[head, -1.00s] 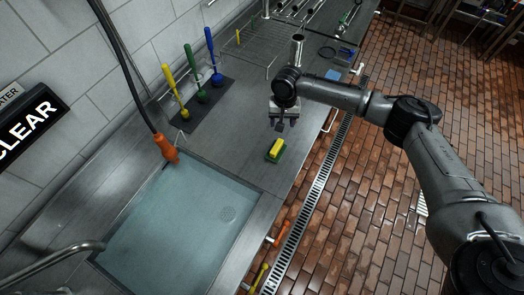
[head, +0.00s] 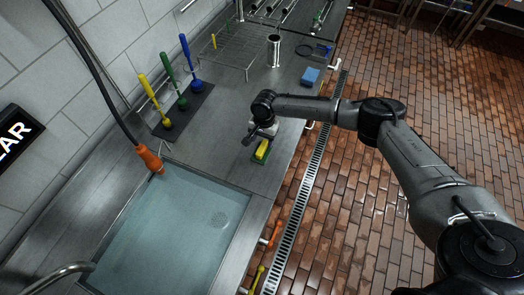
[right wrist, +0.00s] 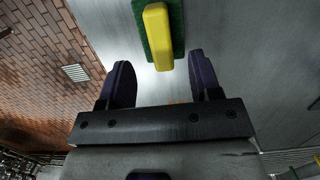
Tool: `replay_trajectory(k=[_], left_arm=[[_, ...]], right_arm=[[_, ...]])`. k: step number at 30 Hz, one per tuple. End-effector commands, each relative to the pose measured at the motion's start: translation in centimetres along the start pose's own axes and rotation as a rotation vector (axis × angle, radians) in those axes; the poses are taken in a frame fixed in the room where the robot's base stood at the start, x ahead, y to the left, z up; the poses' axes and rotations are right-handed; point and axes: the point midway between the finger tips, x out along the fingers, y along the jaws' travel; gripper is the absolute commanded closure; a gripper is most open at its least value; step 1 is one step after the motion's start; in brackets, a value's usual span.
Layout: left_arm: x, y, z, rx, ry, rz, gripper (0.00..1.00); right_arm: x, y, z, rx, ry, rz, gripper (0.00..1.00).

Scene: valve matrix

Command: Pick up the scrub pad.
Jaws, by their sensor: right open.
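The scrub pad (head: 261,151) lies on the steel counter to the right of the sink basin, near the counter's front edge. It has a green base and a yellow block on top. In the right wrist view the scrub pad (right wrist: 158,36) lies beyond the fingertips, roughly between their lines. My right gripper (head: 254,138) is just beside and above the pad in the head view and hides part of it. In the wrist view the right gripper (right wrist: 158,75) has its two dark fingers apart with nothing between them. My left gripper is not in view.
Yellow, green and blue brushes stand on a dark mat (head: 186,112). An orange-handled hose (head: 150,158) hangs at the sink. A steel cup (head: 274,50) and a blue block (head: 310,75) are farther back.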

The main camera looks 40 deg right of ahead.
Motion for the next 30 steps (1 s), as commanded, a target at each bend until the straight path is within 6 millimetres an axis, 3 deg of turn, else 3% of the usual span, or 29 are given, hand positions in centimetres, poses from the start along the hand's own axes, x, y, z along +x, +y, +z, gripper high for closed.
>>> replay_trajectory(k=[5,18,27,30], left_arm=[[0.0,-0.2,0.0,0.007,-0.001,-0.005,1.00],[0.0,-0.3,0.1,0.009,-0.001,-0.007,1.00],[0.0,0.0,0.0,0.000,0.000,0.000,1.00],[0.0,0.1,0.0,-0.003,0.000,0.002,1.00]], right_arm=[[0.7,0.0,0.0,0.000,0.000,-0.001,0.42],[5.4,0.0,-0.1,0.000,0.000,0.000,0.42],[5.7,0.0,-0.1,0.000,0.000,-0.001,0.42],[5.7,0.0,-0.1,0.000,0.000,-0.001,0.52]])
